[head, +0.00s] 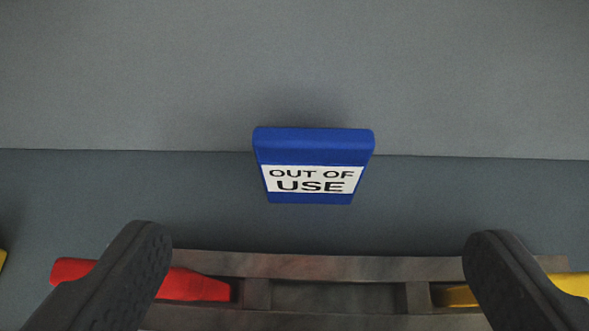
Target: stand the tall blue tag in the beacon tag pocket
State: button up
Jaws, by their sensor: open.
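A blue tag (314,146) with a white band reading "OUT OF USE" shows in the middle of the head view. Its top edge faces me and its lettered face is seen at a steep slant. My gripper (312,245) is open and empty, with one dark finger at the lower left and one at the lower right. The tag is farther up the picture than the fingertips, between them and apart from both. A dark rack (340,267) with slots runs along the bottom edge. I cannot tell whether its empty middle slot is the beacon tag pocket.
A red piece (195,284) lies in the rack's left slot and a yellow piece (458,296) in its right one, both partly hidden by my fingers. Another yellow thing (2,260) shows at the left edge. The grey surface around the tag is clear.

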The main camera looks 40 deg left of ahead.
aim_at(312, 151)
jog(key=b+x, duration=0.1)
jog(key=x, duration=0.5)
jog(key=shift+f, duration=0.15)
jog(key=shift+b+x, duration=1.1)
jog(key=shift+x, duration=1.55)
jog(key=shift+s+f, duration=0.1)
jog(key=c, duration=1.1)
